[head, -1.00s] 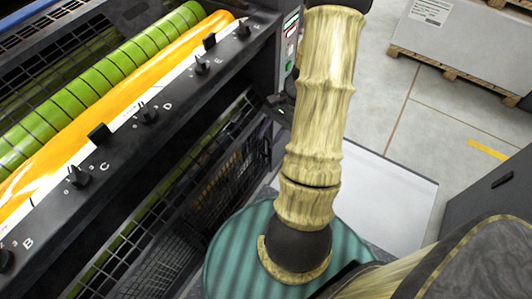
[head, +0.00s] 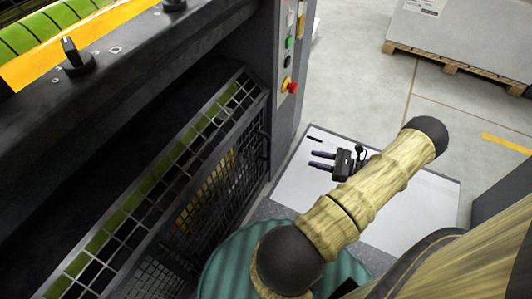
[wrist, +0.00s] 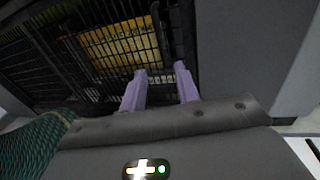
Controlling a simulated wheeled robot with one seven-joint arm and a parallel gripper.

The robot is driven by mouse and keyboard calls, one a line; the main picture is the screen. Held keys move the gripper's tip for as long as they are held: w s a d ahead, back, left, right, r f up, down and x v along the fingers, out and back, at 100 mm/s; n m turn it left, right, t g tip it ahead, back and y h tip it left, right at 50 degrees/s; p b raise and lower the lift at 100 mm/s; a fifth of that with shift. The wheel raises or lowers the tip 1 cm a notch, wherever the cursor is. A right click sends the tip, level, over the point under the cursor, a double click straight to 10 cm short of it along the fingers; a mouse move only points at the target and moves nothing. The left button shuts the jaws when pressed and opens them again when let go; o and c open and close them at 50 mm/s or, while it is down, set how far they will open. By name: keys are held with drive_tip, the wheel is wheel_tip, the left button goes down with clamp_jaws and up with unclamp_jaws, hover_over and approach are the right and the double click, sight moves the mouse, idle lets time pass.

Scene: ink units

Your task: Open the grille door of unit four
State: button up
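The dark grille door (head: 235,165) is a wire mesh panel low on the press's side, left of my gripper in the head view. It looks shut, though its handle and unit number are not readable. In the wrist view the grille (wrist: 75,50) fills the upper left, with a yellow panel behind it. My gripper (head: 315,160) is to the right of the door, clear of it, with fingers pointing left. In the wrist view its two purple fingers (wrist: 162,76) stand apart with nothing between them.
A dark post with green and red buttons (head: 289,60) rises at the door's right end. Knob D (head: 75,57) sits on the ledge above. A white floor plate (head: 415,205) lies under my arm. A loaded pallet (head: 455,70) stands at the back right; open floor lies before it.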

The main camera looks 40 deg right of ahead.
sight(269, 148)
drive_tip(key=shift+r, duration=0.1)
drive_tip(key=b+x, duration=0.5)
drive_tip(key=x, duration=1.2)
drive_tip(key=shift+w+a, duration=0.15)
clamp_jaws()
